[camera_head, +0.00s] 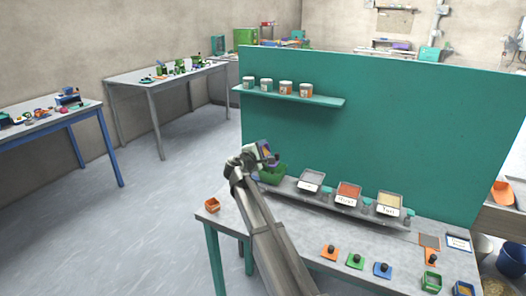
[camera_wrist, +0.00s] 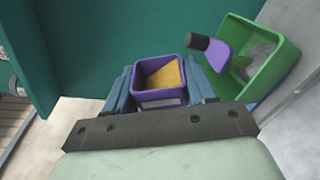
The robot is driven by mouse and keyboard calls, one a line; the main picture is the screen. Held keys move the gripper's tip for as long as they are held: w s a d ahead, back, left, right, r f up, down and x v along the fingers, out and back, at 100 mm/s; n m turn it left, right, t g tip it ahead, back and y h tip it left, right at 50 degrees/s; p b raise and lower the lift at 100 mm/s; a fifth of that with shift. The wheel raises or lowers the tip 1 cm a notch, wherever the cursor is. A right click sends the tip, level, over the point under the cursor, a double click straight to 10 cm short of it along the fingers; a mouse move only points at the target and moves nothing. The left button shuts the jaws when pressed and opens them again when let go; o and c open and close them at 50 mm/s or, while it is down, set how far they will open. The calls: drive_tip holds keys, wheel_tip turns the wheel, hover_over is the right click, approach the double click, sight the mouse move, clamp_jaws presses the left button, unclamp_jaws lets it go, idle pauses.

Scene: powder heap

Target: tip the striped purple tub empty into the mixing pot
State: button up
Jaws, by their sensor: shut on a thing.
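My gripper (camera_wrist: 162,92) is shut on the purple tub (camera_wrist: 144,68), with a blue finger on each side of it. Yellow-orange powder (camera_wrist: 166,76) is in the tub, heaped toward its right side in the wrist view. A pale band shows low on the tub's near wall. In the head view, my gripper (camera_head: 262,155) holds the tub (camera_head: 266,149) above the left end of the bench, close to a green bin (camera_head: 274,175). I cannot pick out the mixing pot for certain in either view.
A teal panel (camera_head: 400,130) with a shelf of jars (camera_head: 285,87) rises behind.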

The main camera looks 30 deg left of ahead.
drive_tip(key=shift+f+m, duration=0.1)
drive_tip(key=shift+m, duration=0.6)
drive_tip(key=shift+d, duration=0.1)
drive_tip(key=shift+d+f+m, duration=0.15)
drive_tip(key=shift+f+m, duration=0.1)
drive_tip(key=shift+m, duration=0.95)
drive_tip(key=shift+w+d+m, duration=0.1)
drive_tip(key=shift+d+m, duration=0.1)
drive_tip(key=shift+m, duration=1)
drive_tip(key=shift+d+m, duration=0.25)
drive_tip(key=shift+m, duration=0.95)
